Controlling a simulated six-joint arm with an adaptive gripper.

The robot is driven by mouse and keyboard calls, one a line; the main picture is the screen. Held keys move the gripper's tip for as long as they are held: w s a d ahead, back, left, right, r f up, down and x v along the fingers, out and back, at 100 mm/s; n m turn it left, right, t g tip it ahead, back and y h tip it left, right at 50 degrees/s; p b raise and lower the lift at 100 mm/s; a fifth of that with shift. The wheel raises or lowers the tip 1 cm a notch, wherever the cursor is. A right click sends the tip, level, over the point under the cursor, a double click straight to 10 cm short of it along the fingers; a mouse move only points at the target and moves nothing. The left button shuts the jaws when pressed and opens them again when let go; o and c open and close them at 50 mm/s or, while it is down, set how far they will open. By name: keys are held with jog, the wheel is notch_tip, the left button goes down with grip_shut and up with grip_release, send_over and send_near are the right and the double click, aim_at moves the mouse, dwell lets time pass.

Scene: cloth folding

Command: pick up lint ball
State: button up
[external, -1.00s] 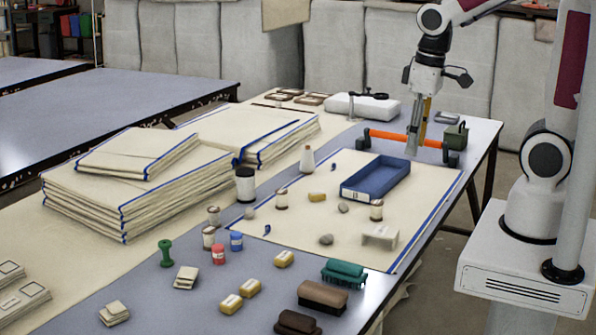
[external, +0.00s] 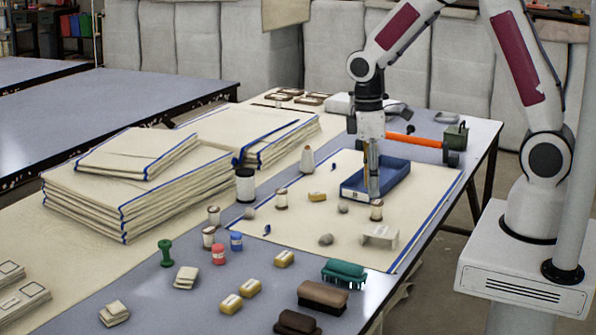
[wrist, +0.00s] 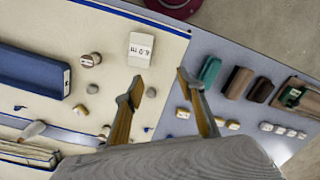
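Several small grey lint balls lie on the cream cloth (external: 300,240). One lint ball (external: 326,239) is near the cloth's front, left of a white block; it also shows in the wrist view (wrist: 151,92), between my finger lines. A second lint ball (external: 343,208) lies left of a brown-topped spool and shows in the wrist view (wrist: 92,88). A third lint ball (external: 249,213) is at the left. My gripper (external: 374,192) hangs above the cloth at the blue tray's near side; in the wrist view (wrist: 160,78) its fingers are apart and empty.
The blue tray (external: 400,185), spool (external: 376,211) and white block (external: 381,235) stand close to my gripper. Green and brown brushes (external: 322,297) lie at the front. Cloth stacks (external: 130,200) fill the left. The cloth's middle has free room.

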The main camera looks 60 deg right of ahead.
jog(key=w+f+n, duration=0.4)
jog(key=w+f, duration=0.1)
jog(key=f, duration=0.2)
jog(key=n, duration=0.4)
send_near(326, 239)
jog(key=shift+s+d+f+t, duration=0.15)
jog(key=shift+s+d+f, duration=0.1)
jog(key=shift+s+d, duration=0.2)
jog(key=shift+s+d+f+t, duration=0.15)
jog(key=shift+s+d+f, duration=0.1)
jog(key=shift+s+d, duration=0.2)
jog(key=shift+w+r, duration=0.1)
jog(key=shift+w, duration=0.3)
jog(key=shift+w+n, duration=0.15)
jog(key=shift+n, duration=0.75)
jog(key=shift+f, duration=1.3)
jog(key=shift+f, duration=0.1)
